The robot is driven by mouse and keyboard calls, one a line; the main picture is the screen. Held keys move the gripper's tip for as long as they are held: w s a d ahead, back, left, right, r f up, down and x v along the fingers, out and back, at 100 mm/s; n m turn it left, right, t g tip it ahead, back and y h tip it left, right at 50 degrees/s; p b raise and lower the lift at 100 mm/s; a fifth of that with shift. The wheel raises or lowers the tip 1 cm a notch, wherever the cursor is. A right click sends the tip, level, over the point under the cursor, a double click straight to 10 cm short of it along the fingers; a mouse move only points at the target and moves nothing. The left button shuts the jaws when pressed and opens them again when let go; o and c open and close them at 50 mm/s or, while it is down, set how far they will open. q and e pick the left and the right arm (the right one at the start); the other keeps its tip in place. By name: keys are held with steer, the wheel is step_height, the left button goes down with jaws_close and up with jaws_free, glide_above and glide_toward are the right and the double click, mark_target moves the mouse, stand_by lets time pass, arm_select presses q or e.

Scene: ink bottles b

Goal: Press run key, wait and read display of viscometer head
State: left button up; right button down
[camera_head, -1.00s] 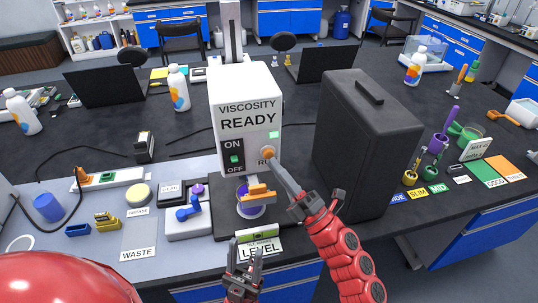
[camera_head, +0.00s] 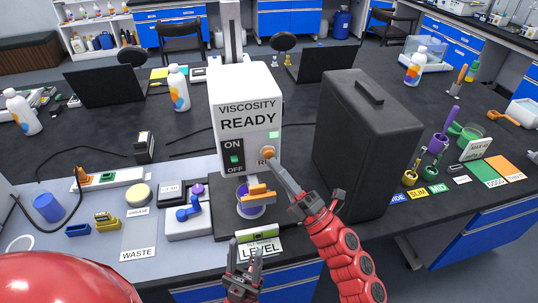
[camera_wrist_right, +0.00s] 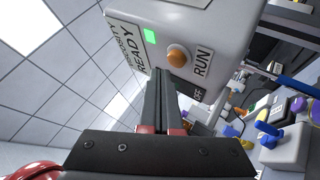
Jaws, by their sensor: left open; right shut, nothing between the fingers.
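The viscometer head (camera_head: 246,105) is a white box on a column; its display (camera_head: 249,114) reads "VISCOSITY READY". The ON/OFF switch (camera_head: 235,160) shows green, and a small green light (camera_head: 274,134) is lit. The orange run key (camera_head: 268,153) is at the lower right of its face; it also shows in the right wrist view (camera_wrist_right: 178,56). My right gripper (camera_head: 277,165) is shut and empty, its tips close to the run key; contact is unclear. A purple-rimmed cup (camera_head: 250,210) stands below the head. My left gripper (camera_head: 246,257) is open and empty at the bench's front edge.
A tall black case (camera_head: 366,140) stands right of the viscometer, close to my right arm. A "LEVEL" sign (camera_head: 259,249) is just behind my left gripper. A blue-handled device (camera_head: 188,212) and a waste mat (camera_head: 139,240) lie to the left.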

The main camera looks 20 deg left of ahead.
steer(key=shift+w+a, duration=0.1)
stand_by(0.4)
steer(key=shift+w+a+b, duration=0.15)
steer(key=shift+w+b, duration=0.1)
steer(key=shift+b, duration=0.1)
steer(key=shift+w+a+b, duration=0.25)
steer(key=shift+w+b, duration=0.05)
steer(key=shift+w, duration=0.1)
stand_by(0.7)
steer(key=shift+s, duration=0.1)
steer(key=shift+s+d, duration=0.45)
steer(key=shift+s, duration=0.2)
steer(key=shift+s+d, duration=0.75)
steer(key=shift+s, duration=0.3)
steer(key=shift+s+d, duration=0.7)
steer(key=shift+s, duration=0.35)
